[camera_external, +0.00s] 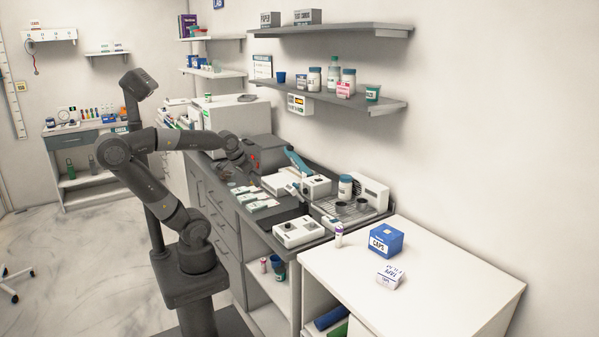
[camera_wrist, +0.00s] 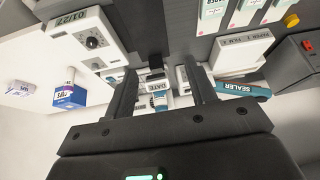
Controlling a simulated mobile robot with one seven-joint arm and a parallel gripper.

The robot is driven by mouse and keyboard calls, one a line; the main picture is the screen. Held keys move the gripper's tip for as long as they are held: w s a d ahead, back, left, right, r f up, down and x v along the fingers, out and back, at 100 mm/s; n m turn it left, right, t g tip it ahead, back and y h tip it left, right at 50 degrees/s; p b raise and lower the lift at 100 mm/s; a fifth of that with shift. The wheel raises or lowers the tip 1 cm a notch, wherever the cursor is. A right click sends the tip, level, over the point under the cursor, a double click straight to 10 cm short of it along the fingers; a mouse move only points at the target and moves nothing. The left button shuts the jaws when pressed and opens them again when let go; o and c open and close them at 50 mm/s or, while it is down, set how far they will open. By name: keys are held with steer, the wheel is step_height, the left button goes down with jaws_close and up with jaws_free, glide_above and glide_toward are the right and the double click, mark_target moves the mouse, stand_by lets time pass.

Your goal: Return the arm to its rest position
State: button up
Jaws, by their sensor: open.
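My arm reaches from its base across to the grey work counter (camera_external: 230,200), its elbow bent out to the left. My gripper (camera_external: 249,168) is over the counter's back part, beside a dark grey machine with a red button (camera_external: 266,152). In the wrist view my gripper (camera_wrist: 161,88) has its two fingers well apart, with no object held between them. Beyond the fingertips are a device labelled DATE (camera_wrist: 159,101) and a teal handle marked SEALER (camera_wrist: 240,89). The fingertips are small and partly hidden in the external view.
A rack with a white jar (camera_external: 345,187) stands to the right. A blue box (camera_external: 386,239) is on the white cabinet (camera_external: 450,275). Wall shelves (camera_external: 330,98) hang above.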

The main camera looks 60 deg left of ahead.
steer(key=s+d, duration=0.1)
steer(key=s+d+f, duration=0.1)
steer(key=s, duration=0.1)
steer(key=shift+m+h, duration=0.4)
